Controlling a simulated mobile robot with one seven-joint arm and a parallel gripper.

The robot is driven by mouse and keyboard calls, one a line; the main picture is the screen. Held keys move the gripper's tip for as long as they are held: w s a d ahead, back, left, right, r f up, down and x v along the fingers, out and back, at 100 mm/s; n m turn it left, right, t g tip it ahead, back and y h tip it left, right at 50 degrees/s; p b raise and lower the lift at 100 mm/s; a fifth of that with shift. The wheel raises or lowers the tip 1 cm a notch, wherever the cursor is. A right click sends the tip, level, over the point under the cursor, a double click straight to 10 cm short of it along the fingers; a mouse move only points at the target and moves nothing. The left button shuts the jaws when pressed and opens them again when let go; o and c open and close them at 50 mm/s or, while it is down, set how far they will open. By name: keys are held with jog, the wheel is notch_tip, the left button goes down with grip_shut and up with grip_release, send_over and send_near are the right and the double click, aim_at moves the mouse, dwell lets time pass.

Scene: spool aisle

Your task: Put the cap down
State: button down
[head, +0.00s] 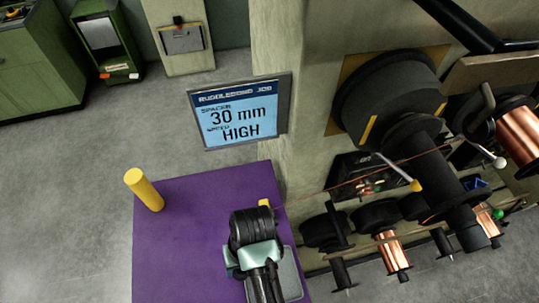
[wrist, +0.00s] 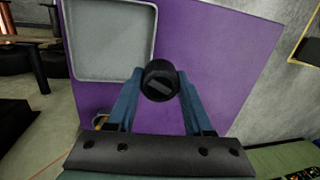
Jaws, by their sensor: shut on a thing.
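In the wrist view, the cap (wrist: 160,82) is a small, dark, round piece with a lighter bar-shaped mark on its face. My gripper (wrist: 160,90) is shut on it, with a blue finger on either side. The purple tabletop (wrist: 215,70) lies beyond the cap; I cannot tell the gap between them. The purple tabletop also shows in the head view (head: 185,250). There my arm is over its right part and hides the cap and fingertips.
A grey tray (wrist: 108,40) lies on the tabletop, partly behind my arm in the head view (head: 291,272). A yellow post (head: 144,190) stands at the table's far left. A screen (head: 240,112) reads 30 mm and HIGH. Machinery with copper spools (head: 393,255) is at right.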

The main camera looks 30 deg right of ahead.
jog(key=s+d+r+h, duration=0.2)
jog(key=s+d, duration=0.1)
jog(key=d, duration=0.3)
jog(key=shift+m, duration=0.3)
notch_tip(320, 180, down, 5)
jog(key=shift+s+a+f+p, duration=0.1)
jog(key=shift+s+p, duration=0.05)
jog(key=shift+p, duration=0.4)
jog(key=shift+f, duration=2.3)
jog(key=shift+f, duration=0.1)
jog(key=shift+c, duration=1.5)
grip_release()
notch_tip(320, 180, up, 12)
